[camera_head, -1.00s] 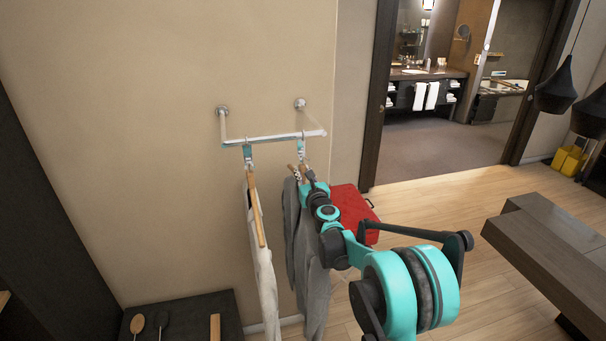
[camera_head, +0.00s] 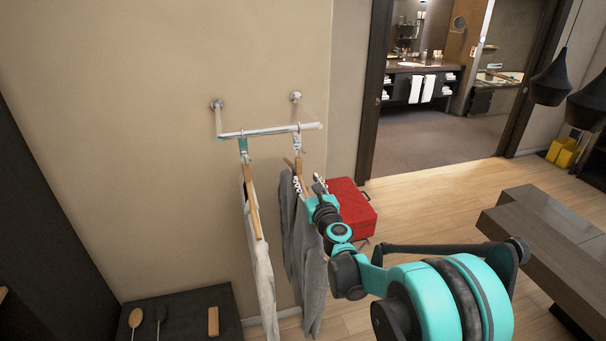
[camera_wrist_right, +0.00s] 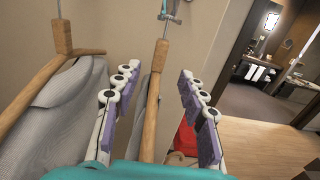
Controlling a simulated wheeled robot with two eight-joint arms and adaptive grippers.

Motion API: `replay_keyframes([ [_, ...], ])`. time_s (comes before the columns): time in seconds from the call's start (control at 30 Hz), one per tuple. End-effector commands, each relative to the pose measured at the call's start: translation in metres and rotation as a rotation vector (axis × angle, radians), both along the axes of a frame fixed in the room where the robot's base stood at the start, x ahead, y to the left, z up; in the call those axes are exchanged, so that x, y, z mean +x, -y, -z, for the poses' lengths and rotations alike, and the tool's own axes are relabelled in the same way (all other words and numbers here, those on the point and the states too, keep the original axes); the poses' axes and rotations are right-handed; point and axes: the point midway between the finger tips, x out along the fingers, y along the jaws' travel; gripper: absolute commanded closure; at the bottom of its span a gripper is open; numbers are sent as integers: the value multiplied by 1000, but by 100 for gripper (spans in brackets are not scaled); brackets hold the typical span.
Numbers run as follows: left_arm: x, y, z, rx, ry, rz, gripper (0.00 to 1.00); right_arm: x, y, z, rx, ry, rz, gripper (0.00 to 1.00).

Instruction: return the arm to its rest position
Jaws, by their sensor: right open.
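My right arm comes in from the lower right in the head view. Its gripper (camera_head: 318,185) is open, just to the right of the grey garment's wooden hanger (camera_head: 299,180). In the wrist view, the two purple-padded fingers of the right gripper (camera_wrist_right: 157,76) are spread, and a wooden hanger (camera_wrist_right: 153,105) shows between them; I cannot tell how far beyond the fingertips it is. The grey garment (camera_head: 292,235) hangs from the wall rail (camera_head: 270,131), partly hidden by my arm. My left gripper is not in view.
A light garment (camera_head: 260,280) hangs on the rail's left side. A red case (camera_head: 352,207) is on the floor behind my arm. A dark table (camera_head: 545,235) stands at right, with open floor between.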

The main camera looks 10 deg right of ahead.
Motion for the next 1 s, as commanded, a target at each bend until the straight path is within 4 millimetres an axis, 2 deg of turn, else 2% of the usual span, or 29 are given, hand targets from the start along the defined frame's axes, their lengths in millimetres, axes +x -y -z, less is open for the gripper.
replay_keyframes([
  [0.17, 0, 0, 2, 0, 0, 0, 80, -18, 0, 0, -12, -1, -3, 58],
  [0.27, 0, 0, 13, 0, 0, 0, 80, -30, -11, 4, -124, -4, -37, 58],
  [0.37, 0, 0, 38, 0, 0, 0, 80, -55, -34, 17, -391, -9, -119, 58],
  [0.43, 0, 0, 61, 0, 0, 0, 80, -82, -55, 34, -659, -12, -205, 58],
  [0.57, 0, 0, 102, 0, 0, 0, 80, -144, -87, 86, -1201, -13, -402, 58],
  [0.67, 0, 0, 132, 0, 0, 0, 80, -197, -96, 138, -1605, -7, -575, 58],
  [0.7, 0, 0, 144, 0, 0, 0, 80, -219, -96, 161, -1762, -5, -650, 58],
  [0.77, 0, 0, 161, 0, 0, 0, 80, -252, -92, 196, -1984, 3, -770, 58],
  [0.8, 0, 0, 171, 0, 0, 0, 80, -273, -88, 219, -2120, 9, -853, 58],
  [0.9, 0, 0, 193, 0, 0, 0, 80, -318, -71, 267, -2402, 22, -1053, 58],
  [1.0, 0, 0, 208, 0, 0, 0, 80, -353, -52, 301, -2598, 33, -1228, 58],
])
